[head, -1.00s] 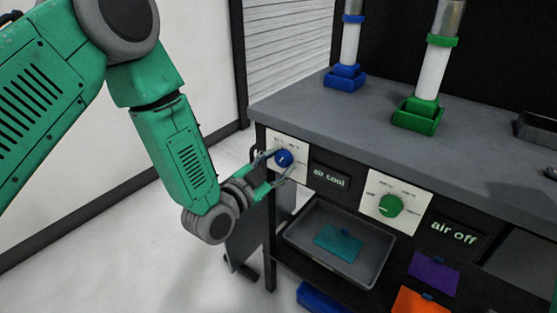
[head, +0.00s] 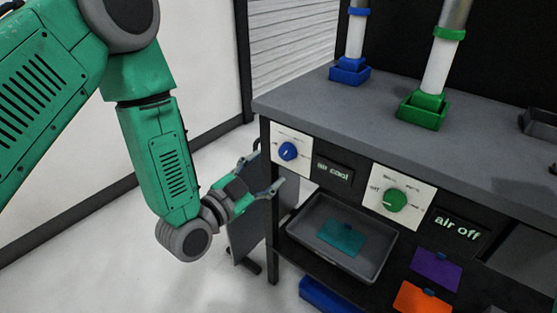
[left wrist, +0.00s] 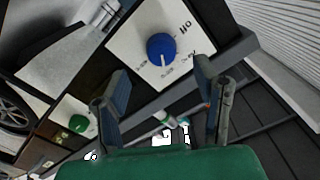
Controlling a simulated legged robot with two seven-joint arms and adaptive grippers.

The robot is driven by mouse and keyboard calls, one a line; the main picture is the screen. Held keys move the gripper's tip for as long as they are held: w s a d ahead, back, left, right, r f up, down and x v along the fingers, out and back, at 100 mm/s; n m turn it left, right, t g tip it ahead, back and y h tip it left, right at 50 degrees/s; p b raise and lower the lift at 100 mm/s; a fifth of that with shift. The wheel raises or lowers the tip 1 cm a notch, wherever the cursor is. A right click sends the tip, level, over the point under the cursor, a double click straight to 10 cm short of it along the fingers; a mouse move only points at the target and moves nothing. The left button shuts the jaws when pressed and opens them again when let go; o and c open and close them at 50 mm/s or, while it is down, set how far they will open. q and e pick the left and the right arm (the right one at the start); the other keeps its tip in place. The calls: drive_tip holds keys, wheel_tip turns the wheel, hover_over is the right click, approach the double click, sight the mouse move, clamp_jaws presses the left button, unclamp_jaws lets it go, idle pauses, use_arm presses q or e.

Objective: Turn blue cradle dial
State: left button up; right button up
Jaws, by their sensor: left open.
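The blue dial (head: 288,151) sits on a white panel at the left end of the bench front, below the blue cradle (head: 349,71). The display beside it (head: 333,172) reads "air cool". My left gripper (head: 266,172) is open and empty, just left of and below the dial, apart from it. In the left wrist view the blue dial (left wrist: 161,46) shows beyond and between the open fingers (left wrist: 160,95), with its white pointer mark toward the bottom of the picture. My right gripper is not in view.
A green dial (head: 395,200) and an "air off" display (head: 457,224) lie further right on the bench front. A grey tray (head: 305,240) with a teal piece sits below. Purple (head: 436,269) and orange (head: 425,298) pieces are on the lower shelf.

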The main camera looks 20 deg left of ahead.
use_arm(q)
drive_tip(key=v, duration=0.5)
drive_tip(key=shift+s+a, duration=0.15)
drive_tip(key=shift+s, duration=0.2)
drive_tip(key=shift+f, duration=0.1)
drive_tip(key=s+a+f+n+g+y+p, duration=0.3)
drive_tip(key=s+f+g, duration=0.5)
drive_tip(key=s, duration=0.4)
drive_tip(key=s+a+f+n+g+y+p, duration=0.3)
drive_tip(key=s+f+n+g, duration=0.3)
drive_tip(key=s, duration=0.7)
wheel_tip(320, 180, down, 3)
drive_tip(key=shift+s+a+r+g+p, duration=0.15)
drive_tip(key=shift+a+g+p, duration=0.55)
drive_tip(key=shift+g, duration=0.5)
